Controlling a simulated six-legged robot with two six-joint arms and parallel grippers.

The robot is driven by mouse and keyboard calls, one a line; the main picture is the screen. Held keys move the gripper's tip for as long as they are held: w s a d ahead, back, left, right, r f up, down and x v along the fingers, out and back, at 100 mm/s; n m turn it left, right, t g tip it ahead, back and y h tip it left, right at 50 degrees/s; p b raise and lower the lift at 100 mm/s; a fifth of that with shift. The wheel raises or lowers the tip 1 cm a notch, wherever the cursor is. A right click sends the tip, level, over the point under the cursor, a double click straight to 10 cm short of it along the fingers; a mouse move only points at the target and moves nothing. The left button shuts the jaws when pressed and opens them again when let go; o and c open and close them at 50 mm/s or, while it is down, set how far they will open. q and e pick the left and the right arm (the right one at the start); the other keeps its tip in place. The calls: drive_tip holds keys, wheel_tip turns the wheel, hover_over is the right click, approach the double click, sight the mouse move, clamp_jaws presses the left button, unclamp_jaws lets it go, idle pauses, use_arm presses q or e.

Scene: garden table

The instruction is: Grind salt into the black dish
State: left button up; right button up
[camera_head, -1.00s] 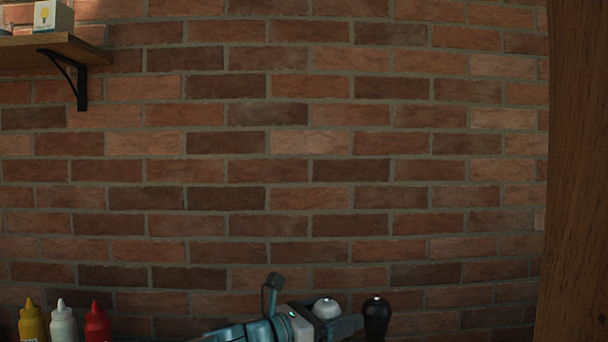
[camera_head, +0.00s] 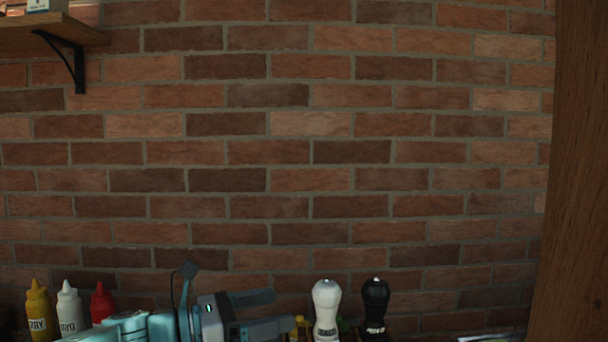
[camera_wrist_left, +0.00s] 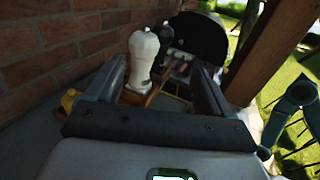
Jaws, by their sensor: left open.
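A white mill (camera_head: 326,312) and a black mill (camera_head: 375,310) stand side by side at the bottom of the head view, upright. In the left wrist view the white mill (camera_wrist_left: 143,58) stands ahead, beyond and between the fingers. My left gripper (camera_head: 284,311) is open and empty, just left of the white mill in the head view; its fingers point toward the mill. The gripper also shows in the left wrist view (camera_wrist_left: 163,88), with nothing between its fingers. I see no black dish in either view. My right gripper is not in view.
Yellow (camera_head: 38,315), white (camera_head: 69,310) and red (camera_head: 102,302) squeeze bottles stand at the lower left, behind my left arm. A brick wall (camera_head: 290,180) closes off the back. A wooden post (camera_head: 570,200) stands at right. A dark dome (camera_wrist_left: 200,38) lies beyond the mills.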

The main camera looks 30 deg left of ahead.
use_arm(q)
drive_tip(key=w+d+r+n+t+h+p, duration=0.2)
drive_tip(key=w+d+r+n+p, duration=0.15)
drive_tip(key=r+n, duration=0.35)
drive_tip(key=w+d+r+n+t+h+p, duration=0.25)
drive_tip(key=d+r+n+p, duration=0.2)
drive_tip(key=r, duration=0.35)
drive_tip(key=w+a+r+n+t+y, duration=0.1)
drive_tip(key=a+n+t+y, duration=0.1)
drive_tip(key=n, duration=0.7)
drive_tip(key=w+a+r+n+t+y, duration=0.1)
drive_tip(key=a+r+n+t+y, duration=0.1)
drive_tip(key=n+y, duration=0.3)
drive_tip(key=w+a+r+n+t+y, duration=0.1)
drive_tip(key=a+r+n+t+y, duration=0.1)
drive_tip(key=n, duration=1.1)
drive_tip(key=shift+w+a+t+y+p, duration=0.25)
drive_tip(key=shift+t+y+p, duration=0.25)
drive_tip(key=shift+y, duration=0.65)
drive_tip(key=shift+r, duration=0.1)
drive_tip(key=shift+c, duration=0.3)
